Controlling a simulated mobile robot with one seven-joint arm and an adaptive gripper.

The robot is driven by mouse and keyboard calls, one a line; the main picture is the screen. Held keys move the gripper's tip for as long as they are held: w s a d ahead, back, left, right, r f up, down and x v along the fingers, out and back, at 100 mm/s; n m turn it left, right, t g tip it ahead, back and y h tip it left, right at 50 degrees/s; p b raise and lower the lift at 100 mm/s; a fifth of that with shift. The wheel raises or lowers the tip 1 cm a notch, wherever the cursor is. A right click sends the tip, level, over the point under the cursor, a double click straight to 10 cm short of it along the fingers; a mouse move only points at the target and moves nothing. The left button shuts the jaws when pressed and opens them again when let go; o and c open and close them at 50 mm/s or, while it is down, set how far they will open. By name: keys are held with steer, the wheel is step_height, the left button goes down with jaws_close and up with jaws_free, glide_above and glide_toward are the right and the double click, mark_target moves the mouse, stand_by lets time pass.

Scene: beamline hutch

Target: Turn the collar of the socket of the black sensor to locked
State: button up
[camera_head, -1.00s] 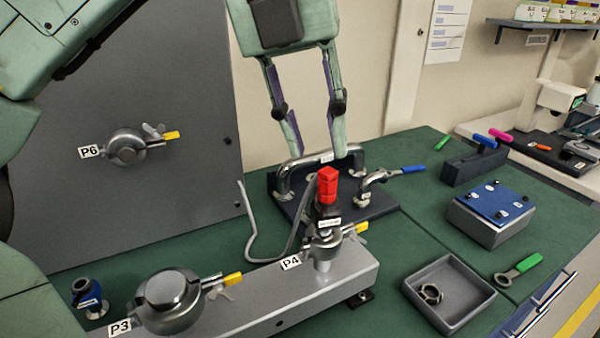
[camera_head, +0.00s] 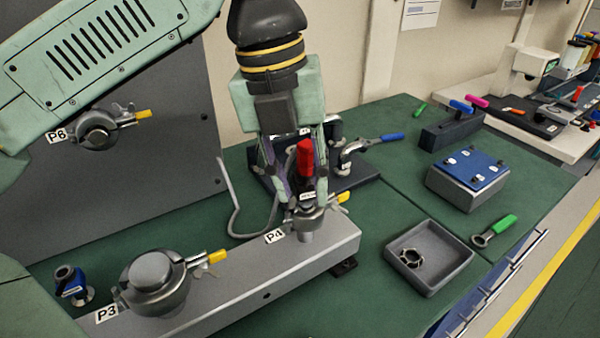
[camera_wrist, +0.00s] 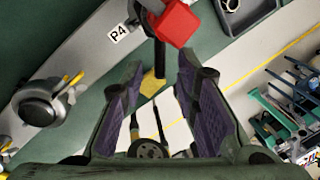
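The black sensor (camera_head: 307,188) stands upright in the socket at P4 (camera_head: 305,218) on the grey rail, with a red top (camera_head: 305,158). The socket has a clamp with a yellow-tipped handle (camera_head: 343,197) pointing right. In the wrist view the red top (camera_wrist: 176,22) is near the upper edge, and a yellow tip (camera_wrist: 152,83) shows between the fingers. In the head view my gripper (camera_head: 298,190) is close around or just behind the sensor; contact cannot be told. The collar's lock position cannot be read.
Socket P3 (camera_head: 158,280) with a round metal cover is at left on the rail (camera_head: 255,285). A blue connector (camera_head: 70,284) stands beside it. Behind P4 are a bent hose and a dark stand with pipes. A grey tray (camera_head: 430,258) lies to the right.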

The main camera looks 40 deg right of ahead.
steer(key=shift+c, duration=0.3)
jaws_close()
stand_by(0.3)
